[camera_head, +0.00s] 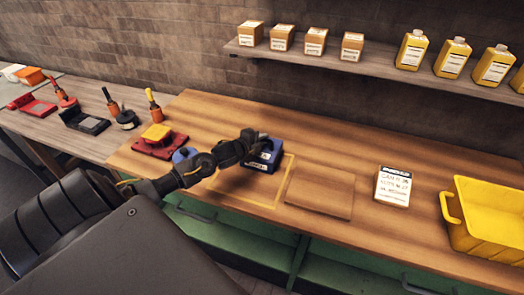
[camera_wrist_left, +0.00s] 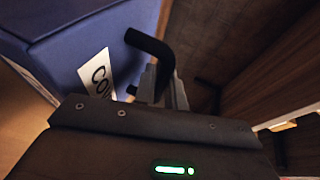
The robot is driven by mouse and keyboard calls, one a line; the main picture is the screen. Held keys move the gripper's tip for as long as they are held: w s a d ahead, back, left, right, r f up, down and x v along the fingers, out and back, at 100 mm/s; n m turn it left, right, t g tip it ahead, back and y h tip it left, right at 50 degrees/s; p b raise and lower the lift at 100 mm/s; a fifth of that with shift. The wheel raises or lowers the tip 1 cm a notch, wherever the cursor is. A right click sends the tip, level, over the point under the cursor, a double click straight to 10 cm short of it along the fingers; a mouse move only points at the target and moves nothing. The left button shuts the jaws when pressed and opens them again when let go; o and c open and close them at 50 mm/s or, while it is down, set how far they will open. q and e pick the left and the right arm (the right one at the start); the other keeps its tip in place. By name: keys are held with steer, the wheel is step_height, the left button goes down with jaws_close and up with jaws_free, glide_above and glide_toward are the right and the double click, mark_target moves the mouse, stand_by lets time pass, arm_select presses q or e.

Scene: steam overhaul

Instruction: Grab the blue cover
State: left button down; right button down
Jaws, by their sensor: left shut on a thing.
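My left gripper (camera_head: 250,143) is at the cover's left side. In the wrist view my left gripper (camera_wrist_left: 160,85) is shut on the cover's dark handle. The underside of the cover is hidden, so I cannot tell whether it touches the bench. My right gripper is not in view.
A flat wooden board (camera_head: 320,194) lies right of the cover. A labelled box (camera_head: 393,186) and a yellow bin (camera_head: 486,222) stand farther right. A red piece with a yellow top (camera_head: 157,134) sits to the left. A shelf (camera_head: 370,62) with boxes and bottles runs above.

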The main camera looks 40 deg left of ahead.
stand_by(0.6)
arm_select(q)
steer(key=shift+r, duration=0.1)
steer(key=shift+r+b, duration=0.4)
steer(key=shift+r, duration=0.1)
steer(key=s+a+r+b, duration=0.2)
steer(key=s+a+r, duration=0.4)
steer(key=s+r, duration=0.6)
steer(key=shift+s, duration=0.35)
